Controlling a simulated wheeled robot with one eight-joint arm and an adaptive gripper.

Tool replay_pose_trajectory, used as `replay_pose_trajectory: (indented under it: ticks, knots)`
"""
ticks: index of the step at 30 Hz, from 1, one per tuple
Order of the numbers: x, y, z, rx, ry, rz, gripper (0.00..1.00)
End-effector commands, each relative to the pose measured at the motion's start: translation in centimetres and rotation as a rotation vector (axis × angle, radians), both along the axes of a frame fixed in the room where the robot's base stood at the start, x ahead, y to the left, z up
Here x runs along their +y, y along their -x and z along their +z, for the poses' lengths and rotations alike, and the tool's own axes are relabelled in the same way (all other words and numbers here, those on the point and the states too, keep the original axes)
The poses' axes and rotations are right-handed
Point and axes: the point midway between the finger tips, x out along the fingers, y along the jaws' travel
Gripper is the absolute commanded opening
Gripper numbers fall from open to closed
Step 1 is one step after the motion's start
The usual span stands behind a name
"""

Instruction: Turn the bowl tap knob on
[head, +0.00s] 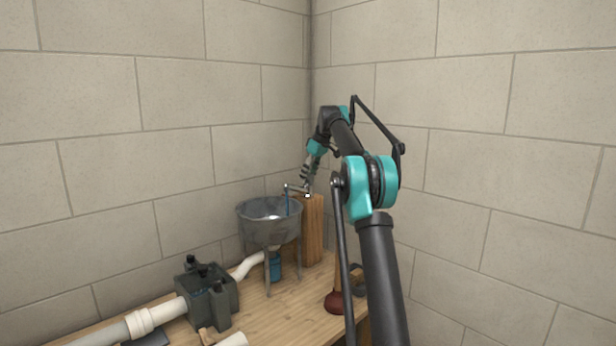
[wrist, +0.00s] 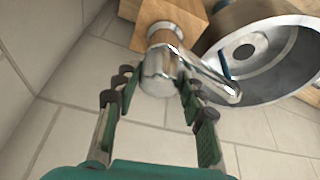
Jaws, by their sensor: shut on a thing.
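The chrome bowl tap stands on a wooden post (head: 313,228), its spout (head: 295,188) reaching left over the grey metal bowl (head: 270,232). In the wrist view, the tap's rounded chrome knob (wrist: 158,72) sits between the two fingers of my gripper (wrist: 155,92), which is shut on it. The spout (wrist: 215,82) runs right over the bowl's rim (wrist: 285,95). A thin blue stream (head: 287,205) shows below the spout's end in the head view. There my gripper (head: 307,178) comes down on the tap from above, and its fingers are too small to make out.
The bowl stands on legs on a wooden bench (head: 285,306). A dark pump-like box (head: 207,290) and white pipes (head: 150,318) are at the left. A red-brown plunger (head: 335,302) is at the right. Block walls meet close behind the tap.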

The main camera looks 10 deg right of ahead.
Motion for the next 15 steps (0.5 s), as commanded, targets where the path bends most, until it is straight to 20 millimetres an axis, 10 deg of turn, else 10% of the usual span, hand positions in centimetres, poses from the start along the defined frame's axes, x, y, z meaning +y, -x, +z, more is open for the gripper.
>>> replay_pose_trajectory:
  ticks: [15]
  knots:
    - [-0.01, -0.09, 0.01, -0.001, -0.001, 0.322, 0.12]
